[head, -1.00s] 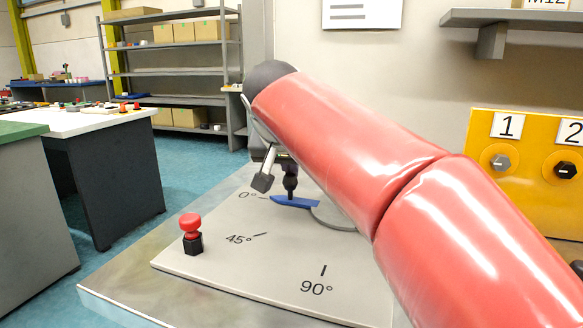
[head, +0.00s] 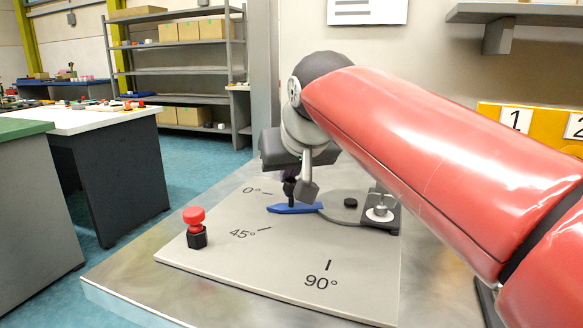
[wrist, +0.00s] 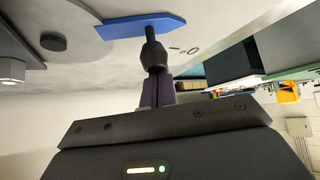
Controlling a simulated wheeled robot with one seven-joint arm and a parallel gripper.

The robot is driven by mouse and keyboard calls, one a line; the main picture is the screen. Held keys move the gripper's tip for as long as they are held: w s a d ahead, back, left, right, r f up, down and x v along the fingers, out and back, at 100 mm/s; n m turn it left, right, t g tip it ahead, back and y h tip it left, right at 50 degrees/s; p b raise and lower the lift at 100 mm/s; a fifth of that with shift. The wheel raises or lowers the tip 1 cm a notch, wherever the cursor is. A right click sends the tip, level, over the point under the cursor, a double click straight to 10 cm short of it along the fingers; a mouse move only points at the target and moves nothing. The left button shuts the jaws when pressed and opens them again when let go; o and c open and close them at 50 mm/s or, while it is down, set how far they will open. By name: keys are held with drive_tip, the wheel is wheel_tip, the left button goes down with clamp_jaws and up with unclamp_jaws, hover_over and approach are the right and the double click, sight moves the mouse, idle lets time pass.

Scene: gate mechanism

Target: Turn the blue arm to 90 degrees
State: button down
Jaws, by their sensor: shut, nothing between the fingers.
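The blue arm (head: 296,208) lies flat on the grey dial plate (head: 235,262), its pointed tip a little past the 0° mark on the side toward 45°. A black upright knob (head: 289,188) stands on it; the blue arm (wrist: 140,25) and knob (wrist: 153,52) also show in the wrist view. My gripper (wrist: 156,82) is shut and empty, its fingers right at the knob's free end. I cannot tell whether they touch it. In the head view, my wrist parts hide most of the fingers.
A red push button (head: 194,220) stands at the plate's left edge. The plate around the 45° and 90° marks is clear.

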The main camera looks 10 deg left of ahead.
sight(287, 187)
drive_tip(key=s+n+g+y, duration=0.1)
drive_tip(key=n, duration=0.1)
drive_tip(key=s+d+n+y, duration=0.1)
drive_tip(key=s, duration=0.1)
drive_tip(key=shift+s+d+n+g, duration=0.15)
drive_tip(key=shift+d+n+g, duration=0.05)
drive_tip(key=shift+n+g, duration=0.2)
drive_tip(key=s+d+n+g+y, duration=0.1)
drive_tip(key=n, duration=0.1)
drive_tip(key=s+d+n+g+y, duration=0.1)
drive_tip(key=s+n+g, duration=0.1)
drive_tip(key=shift+d, duration=0.4)
drive_tip(key=d+n+g, duration=0.1)
drive_tip(key=s+d+n+g, duration=0.1)
drive_tip(key=n, duration=0.1)
drive_tip(key=shift+s+d, duration=0.15)
drive_tip(key=shift+s, duration=0.05)
drive_tip(key=shift+s+d+n, duration=0.25)
drive_tip(key=shift+d+n, duration=0.05)
drive_tip(key=shift+d, duration=0.4)
